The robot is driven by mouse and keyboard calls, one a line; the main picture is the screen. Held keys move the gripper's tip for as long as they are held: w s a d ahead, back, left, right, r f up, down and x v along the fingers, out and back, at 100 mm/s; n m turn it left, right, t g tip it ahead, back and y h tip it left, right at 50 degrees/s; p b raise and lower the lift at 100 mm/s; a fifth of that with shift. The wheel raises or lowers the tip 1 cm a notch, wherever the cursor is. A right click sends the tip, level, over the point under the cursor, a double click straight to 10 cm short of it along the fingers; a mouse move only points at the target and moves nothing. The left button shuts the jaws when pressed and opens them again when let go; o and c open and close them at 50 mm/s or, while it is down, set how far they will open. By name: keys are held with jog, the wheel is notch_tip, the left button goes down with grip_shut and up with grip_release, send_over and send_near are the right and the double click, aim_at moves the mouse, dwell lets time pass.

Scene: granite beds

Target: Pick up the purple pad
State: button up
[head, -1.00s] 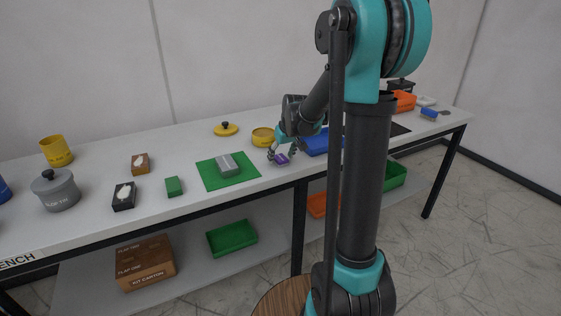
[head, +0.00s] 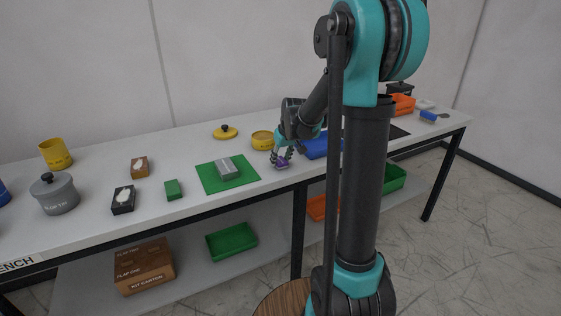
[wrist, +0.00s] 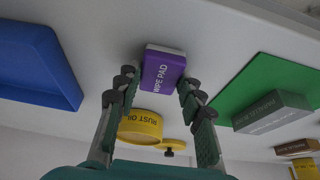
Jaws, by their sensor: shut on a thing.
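The purple pad (head: 282,162), lettered "WIPE PAD", is at the front part of the white bench top, right of the green mat. In the wrist view the purple pad (wrist: 163,74) lies between the two fingertips, its lettered face toward the camera. My gripper (head: 281,157) reaches down to it from above. In the wrist view my gripper (wrist: 160,85) is shut on the pad, with one finger at each side. I cannot tell whether the pad still touches the bench.
A green mat (head: 209,181) with a grey block (head: 227,168) is to the left. A blue tray (head: 315,147) is close on the right. A yellow tin (head: 262,140) and a yellow lid (head: 225,132) stand behind. Bare bench lies around the pad.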

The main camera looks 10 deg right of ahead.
notch_tip(320, 180, up, 20)
dwell(0.4)
jog(key=shift+f, duration=0.1)
jog(key=shift+o, duration=0.8)
jog(key=shift+c, duration=1.4)
send_over(281, 161)
jog(key=shift+w+f, duration=0.2)
jog(key=shift+f, duration=6.3)
jog(key=o, duration=1.1)
jog(key=shift+f, duration=0.7)
